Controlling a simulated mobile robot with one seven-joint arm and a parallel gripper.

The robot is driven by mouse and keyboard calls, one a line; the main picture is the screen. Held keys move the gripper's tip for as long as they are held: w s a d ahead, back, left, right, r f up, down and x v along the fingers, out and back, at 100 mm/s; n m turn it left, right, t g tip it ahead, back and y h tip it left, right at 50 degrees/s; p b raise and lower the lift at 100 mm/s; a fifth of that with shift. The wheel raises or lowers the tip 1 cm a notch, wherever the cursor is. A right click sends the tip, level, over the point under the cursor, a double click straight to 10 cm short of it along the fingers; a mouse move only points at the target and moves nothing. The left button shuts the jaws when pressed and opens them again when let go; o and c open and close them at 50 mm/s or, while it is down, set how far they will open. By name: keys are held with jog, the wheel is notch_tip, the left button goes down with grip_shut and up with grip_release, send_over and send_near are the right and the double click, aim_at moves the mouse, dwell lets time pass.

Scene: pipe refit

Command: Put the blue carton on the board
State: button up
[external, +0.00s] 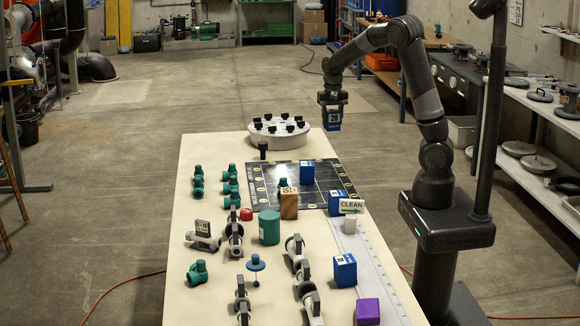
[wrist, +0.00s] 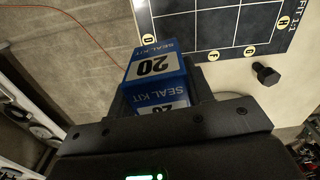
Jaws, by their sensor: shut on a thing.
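My gripper (external: 331,100) is shut on a blue carton (external: 328,117) and holds it in the air beyond the far right part of the table. In the wrist view the carton (wrist: 155,67) shows a white "SEAL KIT 20" label between the fingers. The dark board (external: 333,195) with a white grid and round yellowish marks lies flat on the table, below and left of the carton in the external view. The board also shows in the wrist view (wrist: 215,30), apart from the carton. Another blue carton (external: 307,171) stands on the board.
A wooden block (external: 289,204) and a green fitting (external: 283,184) stand at the board. More blue cartons (external: 345,270) and a "CLEAN" sign (external: 352,206) are at the right. A white round carousel (external: 277,138) and a black bolt (external: 263,149) are beyond it. Fittings crowd the near table.

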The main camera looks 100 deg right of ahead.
jog(key=s+d+m, duration=0.1)
jog(key=s+d, duration=0.2)
jog(key=s, duration=0.2)
notch_tip(320, 180, down, 5)
jog(key=w+a+f, duration=0.1)
jog(key=w+f, duration=0.1)
jog(key=w, duration=0.2)
jog(key=w+a+f, duration=0.1)
jog(key=w+f, duration=0.1)
jog(key=w, duration=0.2)
jog(key=w+f, duration=0.2)
jog(key=w, duration=0.1)
jog(key=shift+w+a+f, duration=0.4)
jog(key=shift+f, duration=2)
jog(key=o, duration=1)
jog(key=shift+f, duration=0.15)
jog(key=shift+c, duration=0.2)
